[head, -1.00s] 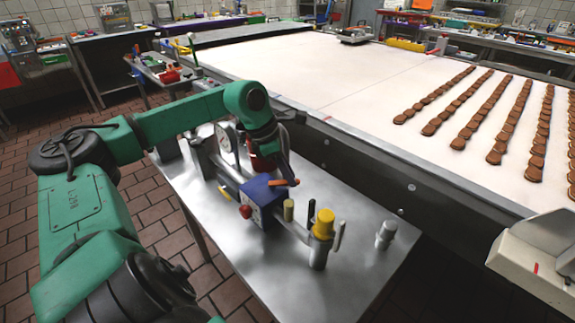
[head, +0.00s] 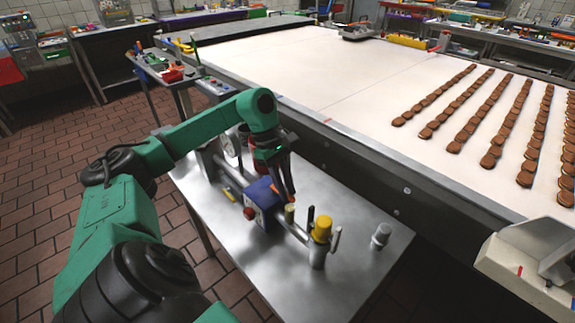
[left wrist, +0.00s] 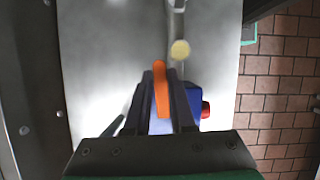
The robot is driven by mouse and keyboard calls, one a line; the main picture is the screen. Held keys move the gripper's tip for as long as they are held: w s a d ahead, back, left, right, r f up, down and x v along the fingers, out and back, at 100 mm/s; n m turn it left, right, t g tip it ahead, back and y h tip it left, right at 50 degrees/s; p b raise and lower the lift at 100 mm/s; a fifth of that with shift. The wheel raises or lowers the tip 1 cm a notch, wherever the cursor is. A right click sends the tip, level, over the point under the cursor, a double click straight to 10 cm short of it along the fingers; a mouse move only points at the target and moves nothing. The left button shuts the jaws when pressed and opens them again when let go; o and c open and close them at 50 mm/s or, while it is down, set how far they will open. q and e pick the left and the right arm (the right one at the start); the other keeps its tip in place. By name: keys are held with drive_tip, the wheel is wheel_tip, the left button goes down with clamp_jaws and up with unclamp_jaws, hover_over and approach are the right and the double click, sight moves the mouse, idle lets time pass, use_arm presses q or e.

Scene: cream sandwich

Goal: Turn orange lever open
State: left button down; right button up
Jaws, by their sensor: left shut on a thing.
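The orange lever (left wrist: 161,92) lies between the two dark fingers of my left gripper (left wrist: 160,78) in the left wrist view, its rounded tip showing past them. In the head view only a little of the lever shows beside the fingers. My left gripper (head: 287,190) points down over the blue valve box (head: 261,192) and is shut on the lever. The blue box also shows under the fingers in the left wrist view (left wrist: 194,98). A red knob (head: 249,213) sticks out of its near side. My right gripper is not in view.
A pipe on the steel table (head: 353,270) carries a dull yellow post (head: 290,212), a dark upright pin (head: 311,214) and a yellow-capped fitting (head: 322,224) close right of the gripper. A small metal cylinder (head: 381,235) stands farther right. The conveyor (head: 330,90) runs behind.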

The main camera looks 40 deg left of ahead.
use_arm(q)
drive_tip(key=shift+s+m, duration=0.1)
drive_tip(key=shift+m, duration=0.3)
drive_tip(key=c, duration=0.8)
unclamp_jaws()
drive_tip(key=shift+o, duration=0.2)
drive_tip(key=shift+r, duration=0.1)
drive_tip(key=p+v, duration=0.3)
drive_tip(key=v, duration=1.1)
drive_tip(key=shift+r+p, duration=0.3)
drive_tip(key=shift+p, duration=0.1)
drive_tip(key=shift+f, duration=0.1)
